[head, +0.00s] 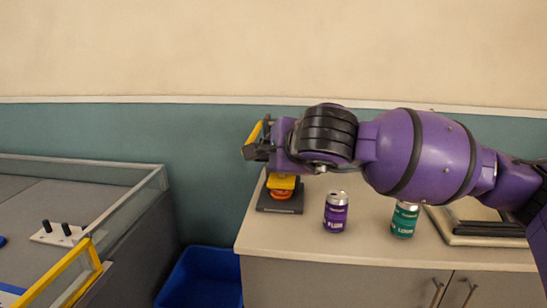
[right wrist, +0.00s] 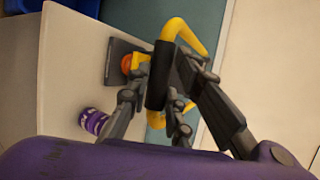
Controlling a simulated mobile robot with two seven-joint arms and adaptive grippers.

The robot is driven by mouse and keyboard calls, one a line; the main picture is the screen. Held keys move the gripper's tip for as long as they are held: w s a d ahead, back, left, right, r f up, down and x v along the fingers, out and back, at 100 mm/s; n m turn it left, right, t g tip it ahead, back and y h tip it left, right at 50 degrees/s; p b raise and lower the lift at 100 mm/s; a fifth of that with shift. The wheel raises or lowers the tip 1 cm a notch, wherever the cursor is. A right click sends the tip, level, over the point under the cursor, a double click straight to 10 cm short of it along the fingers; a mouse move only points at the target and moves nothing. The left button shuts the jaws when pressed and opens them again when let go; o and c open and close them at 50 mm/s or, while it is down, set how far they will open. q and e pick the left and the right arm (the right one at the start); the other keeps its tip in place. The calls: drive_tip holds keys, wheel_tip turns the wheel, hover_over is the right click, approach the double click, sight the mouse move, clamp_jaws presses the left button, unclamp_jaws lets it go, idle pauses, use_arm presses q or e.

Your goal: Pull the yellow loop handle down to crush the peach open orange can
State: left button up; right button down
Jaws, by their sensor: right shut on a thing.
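The can crusher stands on the cabinet top, with a dark base plate (head: 266,204) and a yellow press block (head: 283,182). The orange can (head: 281,194) sits under the block; only a short orange band shows, and it also shows in the right wrist view (right wrist: 127,64). The yellow loop handle (head: 254,133) rises above the press, with a dark grip bar (right wrist: 158,78) across it. My right gripper (head: 257,151) is shut on the handle at this bar, above the can. Its wrist hides much of the crusher in the head view. My left gripper is not in view.
A purple can (head: 336,213) and a teal can (head: 404,221) stand upright on the cabinet top (head: 300,239), right of the crusher. A dark framed item (head: 470,235) lies further right. A blue bin (head: 200,275) is on the floor, left of the cabinet. A walled table (head: 100,177) is at left.

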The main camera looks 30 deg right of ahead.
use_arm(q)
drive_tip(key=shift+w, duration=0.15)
use_arm(e)
drive_tip(key=shift+s+a+f+g, duration=0.1)
drive_tip(key=shift+s+f+g, duration=0.1)
drive_tip(key=shift+f, duration=0.4)
drive_tip(key=shift+s+a+f+g, duration=0.1)
drive_tip(key=shift+f+g, duration=0.1)
drive_tip(key=shift+f, duration=0.35)
drive_tip(key=c, duration=1.6)
unclamp_jaws()
drive_tip(key=shift+w+d, duration=0.1)
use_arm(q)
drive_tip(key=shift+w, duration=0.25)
use_arm(e)
drive_tip(key=shift+o, duration=0.2)
drive_tip(key=shift+w, duration=0.1)
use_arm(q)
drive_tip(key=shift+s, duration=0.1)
use_arm(e)
drive_tip(key=v, duration=1.2)
drive_tip(key=shift+r, duration=0.2)
drive_tip(key=shift+d+t, duration=0.1)
drive_tip(key=shift+t, duration=0.2)
